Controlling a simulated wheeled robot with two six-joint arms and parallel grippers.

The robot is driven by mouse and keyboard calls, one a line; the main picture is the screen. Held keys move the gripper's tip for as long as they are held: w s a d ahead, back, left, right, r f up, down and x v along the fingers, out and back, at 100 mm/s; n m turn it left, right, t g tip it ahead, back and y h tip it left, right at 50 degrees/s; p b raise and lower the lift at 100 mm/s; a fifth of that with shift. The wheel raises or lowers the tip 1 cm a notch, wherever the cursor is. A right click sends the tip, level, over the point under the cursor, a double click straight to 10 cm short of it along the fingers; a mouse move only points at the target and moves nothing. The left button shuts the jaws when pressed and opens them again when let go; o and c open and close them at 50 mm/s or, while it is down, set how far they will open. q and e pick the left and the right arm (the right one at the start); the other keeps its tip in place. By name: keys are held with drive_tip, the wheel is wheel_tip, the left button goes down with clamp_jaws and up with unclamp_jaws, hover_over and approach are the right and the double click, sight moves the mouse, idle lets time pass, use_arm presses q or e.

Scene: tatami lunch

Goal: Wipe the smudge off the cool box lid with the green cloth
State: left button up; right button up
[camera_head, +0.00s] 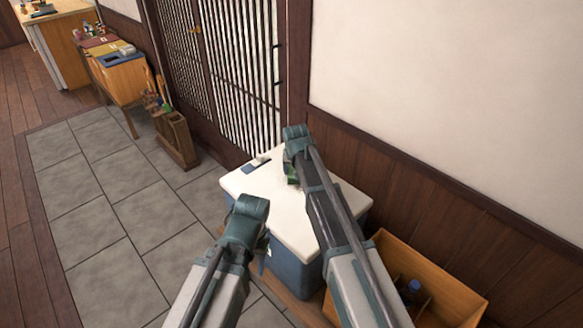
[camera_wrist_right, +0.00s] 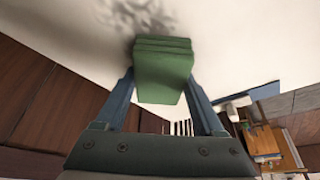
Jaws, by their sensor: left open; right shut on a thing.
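My right gripper (camera_head: 292,165) is over the lid, shut on the green cloth (camera_head: 291,174). In the right wrist view the folded cloth (camera_wrist_right: 163,72) sits between the two fingers. A grey, mottled smudge (camera_wrist_right: 140,16) shows on the white lid just beyond the cloth. I cannot tell whether the cloth touches the lid. My left gripper (camera_head: 264,240) is open and empty near the lid's front edge; its fingers are largely hidden.
A small blue item with a white piece (camera_head: 257,165) lies at the lid's back left. A wooden crate (camera_head: 448,290) with a bottle (camera_head: 413,287) stands at the right. A wooden holder (camera_head: 178,140) stands by the lattice door. The tiled floor (camera_head: 100,210) at left is clear.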

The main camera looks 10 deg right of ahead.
drive_tip(key=shift+s+d, duration=0.15)
drive_tip(key=shift+s, duration=0.05)
drive_tip(key=shift+s+d+r, duration=0.1)
drive_tip(key=shift+s+d, duration=0.9)
drive_tip(key=shift+s, duration=0.25)
drive_tip(key=shift+s+d, duration=0.5)
drive_tip(key=shift+s, duration=0.2)
drive_tip(key=shift+s+d, duration=0.5)
drive_tip(key=shift+s, duration=0.15)
drive_tip(key=shift+s, duration=0.1)
drive_tip(key=shift+s+d, duration=1.1)
drive_tip(key=shift+s, duration=0.15)
drive_tip(key=shift+s+d, duration=0.1)
drive_tip(key=shift+s+d+f, duration=0.1)
drive_tip(key=shift+s+d, duration=0.4)
drive_tip(key=shift+s, duration=0.2)
drive_tip(key=shift+s+d+f, duration=0.1)
drive_tip(key=shift+s+d, duration=0.35)
drive_tip(key=shift+s, duration=0.2)
drive_tip(key=shift+a, duration=0.1)
